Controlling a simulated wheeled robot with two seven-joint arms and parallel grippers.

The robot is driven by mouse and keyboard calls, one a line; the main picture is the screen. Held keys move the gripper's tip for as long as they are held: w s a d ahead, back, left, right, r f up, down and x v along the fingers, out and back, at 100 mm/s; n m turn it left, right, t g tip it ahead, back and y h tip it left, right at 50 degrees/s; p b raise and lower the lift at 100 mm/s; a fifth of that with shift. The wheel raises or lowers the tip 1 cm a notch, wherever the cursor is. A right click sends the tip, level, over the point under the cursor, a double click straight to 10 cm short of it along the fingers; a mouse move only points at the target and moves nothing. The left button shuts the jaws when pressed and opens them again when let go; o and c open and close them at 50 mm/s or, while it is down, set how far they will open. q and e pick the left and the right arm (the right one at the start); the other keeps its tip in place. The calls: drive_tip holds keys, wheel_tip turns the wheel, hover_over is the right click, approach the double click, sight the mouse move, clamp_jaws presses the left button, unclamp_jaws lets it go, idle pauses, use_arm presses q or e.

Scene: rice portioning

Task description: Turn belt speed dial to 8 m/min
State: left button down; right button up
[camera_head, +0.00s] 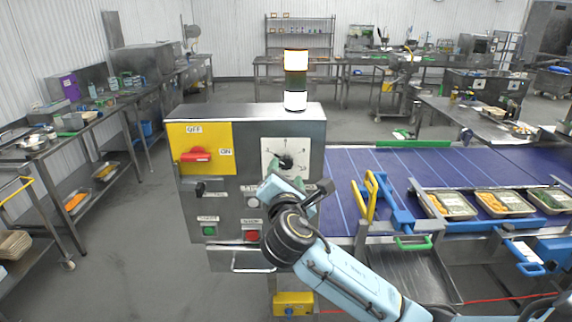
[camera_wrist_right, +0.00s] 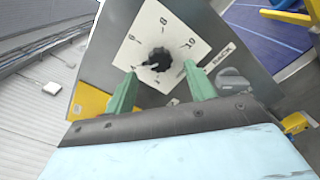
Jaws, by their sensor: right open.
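The speed dial is a black round knob (camera_head: 285,162) on a white square plate (camera_head: 270,146), on the front of the steel control box (camera_head: 305,134). In the right wrist view the knob (camera_wrist_right: 158,60) lies between my right gripper's fingertips (camera_wrist_right: 160,72), and numbers including 6, 8 and 10 show around it. A pale mark on the knob points left in that view, toward the side below the 6; its exact reading is too small to tell. My right gripper (camera_head: 297,187) is open in front of the dial; contact cannot be told. My left gripper is out of view.
The box also carries a red switch (camera_head: 196,155) on a yellow plate, a green button (camera_head: 209,231) and a red button (camera_head: 252,236). A lit signal tower (camera_head: 295,80) stands on top. The blue belt (camera_head: 345,168) with several food trays (camera_head: 500,213) runs right.

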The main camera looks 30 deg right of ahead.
sight(286, 165)
drive_tip(key=shift+x, duration=1.8)
drive_tip(key=c, duration=1)
drive_tip(key=shift+o, duration=0.2)
